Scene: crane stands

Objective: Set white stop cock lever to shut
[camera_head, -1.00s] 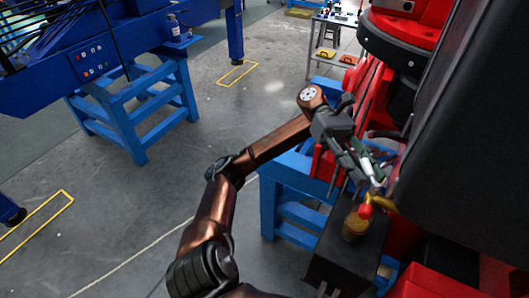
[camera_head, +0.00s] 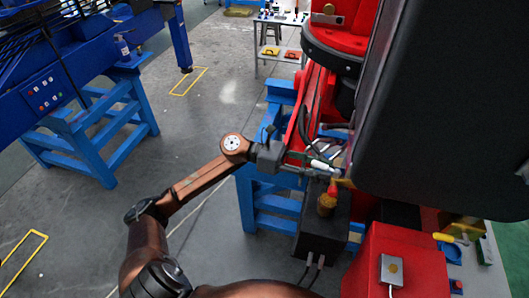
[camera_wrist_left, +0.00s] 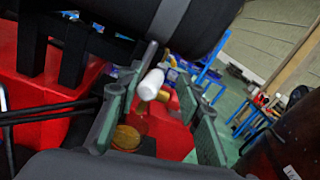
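The white stop cock lever (camera_head: 319,165) sits on brass fittings beside the big black housing, above a black box. My left gripper (camera_head: 308,168) is right at it, reaching in from the left. In the left wrist view the white lever (camera_wrist_left: 151,84) shows between the two green-padded fingers of the left gripper (camera_wrist_left: 158,122), which are apart. I cannot tell whether either finger touches the lever. Part of the valve behind it is hidden. My right gripper is not in view.
A red-tipped brass fitting (camera_head: 329,197) is just below the white lever. The black housing (camera_head: 445,110) closes off the right side. A red box (camera_head: 400,262) stands at lower right, near a table with tools. Open floor lies to the left.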

